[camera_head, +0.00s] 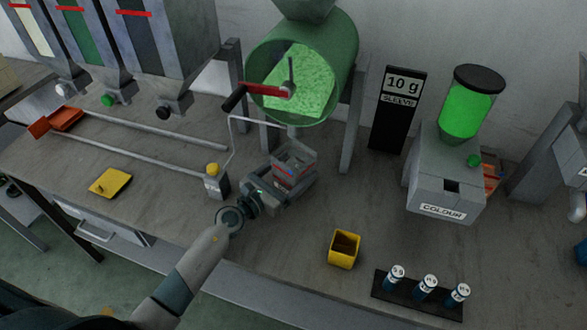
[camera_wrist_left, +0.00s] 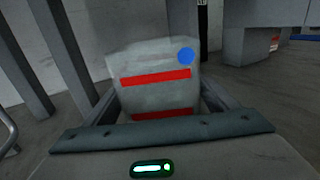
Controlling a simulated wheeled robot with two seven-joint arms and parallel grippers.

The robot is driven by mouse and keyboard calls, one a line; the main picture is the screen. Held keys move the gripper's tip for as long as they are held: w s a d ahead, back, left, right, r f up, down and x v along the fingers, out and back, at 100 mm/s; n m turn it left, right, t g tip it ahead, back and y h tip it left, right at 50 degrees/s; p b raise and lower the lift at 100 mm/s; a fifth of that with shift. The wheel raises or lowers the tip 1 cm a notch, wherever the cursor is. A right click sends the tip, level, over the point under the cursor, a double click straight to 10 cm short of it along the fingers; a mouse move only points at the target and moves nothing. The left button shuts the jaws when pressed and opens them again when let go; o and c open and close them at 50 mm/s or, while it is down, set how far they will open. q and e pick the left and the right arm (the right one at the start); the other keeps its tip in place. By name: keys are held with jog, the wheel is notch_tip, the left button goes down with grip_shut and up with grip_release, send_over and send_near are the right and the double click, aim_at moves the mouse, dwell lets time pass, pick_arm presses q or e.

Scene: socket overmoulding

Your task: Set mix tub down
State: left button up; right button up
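The mix tub (camera_head: 295,160) is a grey, see-through box with red bands, below the green mixing drum. In the left wrist view the tub (camera_wrist_left: 150,62) shows two red bands and a blue dot, and looks roughly upright. My left gripper (camera_head: 290,180) has a finger on each side of the tub and is shut on it. The fingers (camera_wrist_left: 160,103) also flank it in the wrist view. The tub's underside is hidden, so I cannot tell whether it touches the bench. My right gripper is not in view.
The green drum (camera_head: 340,60) with its red crank overhangs the bench (camera_head: 290,235). The COLOUR machine (camera_head: 445,175) and 10 g sleeve stand (camera_head: 397,110) are right. A yellow cup (camera_head: 344,249) and a vial rack (camera_head: 415,297) stand in front. Rails and a yellow-knobbed post (camera_head: 214,182) lie left.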

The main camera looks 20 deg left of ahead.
aim_at(282, 178)
pick_arm(q)
jog(key=shift+o, duration=0.5)
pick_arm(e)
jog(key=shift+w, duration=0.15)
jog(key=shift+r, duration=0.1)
pick_arm(q)
jog(key=shift+r, duration=0.15)
jog(key=shift+s+a, duration=0.25)
jog(key=shift+s, duration=0.3)
jog(key=v, duration=0.3)
jog(key=b+v, duration=0.1)
jog(key=v, duration=0.6)
jog(key=shift+s+b, duration=0.15)
jog(key=shift+b, duration=0.25)
jog(key=shift+s+a, duration=0.2)
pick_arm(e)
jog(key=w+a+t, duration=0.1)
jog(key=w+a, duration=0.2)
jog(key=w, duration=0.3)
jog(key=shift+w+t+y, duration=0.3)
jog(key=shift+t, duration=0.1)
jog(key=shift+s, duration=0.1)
